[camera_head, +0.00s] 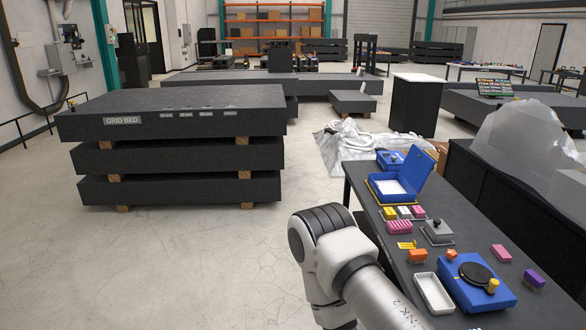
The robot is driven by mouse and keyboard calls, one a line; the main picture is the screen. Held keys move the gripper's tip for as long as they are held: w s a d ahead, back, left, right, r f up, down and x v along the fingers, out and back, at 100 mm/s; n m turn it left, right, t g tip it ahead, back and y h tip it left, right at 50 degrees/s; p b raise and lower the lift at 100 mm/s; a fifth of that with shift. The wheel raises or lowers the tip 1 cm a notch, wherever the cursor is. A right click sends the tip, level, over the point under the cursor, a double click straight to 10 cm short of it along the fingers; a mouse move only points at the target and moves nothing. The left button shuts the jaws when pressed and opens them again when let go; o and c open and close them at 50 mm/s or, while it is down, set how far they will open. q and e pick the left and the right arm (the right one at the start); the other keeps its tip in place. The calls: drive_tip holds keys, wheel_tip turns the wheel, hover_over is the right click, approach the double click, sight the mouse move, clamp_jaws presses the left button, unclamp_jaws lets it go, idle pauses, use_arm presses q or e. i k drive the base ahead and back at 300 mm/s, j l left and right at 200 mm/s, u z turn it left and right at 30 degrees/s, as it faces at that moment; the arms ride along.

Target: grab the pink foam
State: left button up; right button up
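A pink block (501,253) lies on the right part of the dark table (390,262). A pink ribbed piece (400,227) lies farther left on the table, and a smaller pink piece (418,212) sits just behind it. I cannot tell which of these is the foam. One of my arms, in white and dark grey, rises at the bottom centre in front of the table's left edge. It hides part of the near table. Neither gripper shows in the view.
The table also holds an open blue case (409,172), a grey block with a knob (437,230), a white tray (433,293), a blue device with a black disc (474,278), orange pieces (417,256) and a purple piece (534,279). Stacked granite beds (180,155) stand left. Open floor lies between.

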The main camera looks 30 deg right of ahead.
sight(394, 227)
drive_tip(key=i+l+z, duration=0.25)
drive_tip(key=i, duration=0.7)
drive_tip(key=i+z, duration=0.3)
drive_tip(key=i, duration=0.6)
drive_tip(key=i+j+z, duration=0.15)
drive_tip(key=i+z, duration=0.3)
drive_tip(key=i+j+z, duration=0.25)
drive_tip(key=z, duration=0.15)
drive_tip(key=i+j+z, duration=0.3)
drive_tip(key=j+z, duration=0.15)
drive_tip(key=i+j+z, duration=0.2)
drive_tip(key=j+z, duration=0.2)
drive_tip(key=i+l+z, duration=0.1)
drive_tip(key=z, duration=0.7)
drive_tip(key=i+z, duration=0.15)
drive_tip(key=z, duration=0.25)
drive_tip(key=i+z, duration=0.15)
drive_tip(key=z, duration=0.25)
drive_tip(key=i+z, duration=0.1)
drive_tip(key=z, duration=0.3)
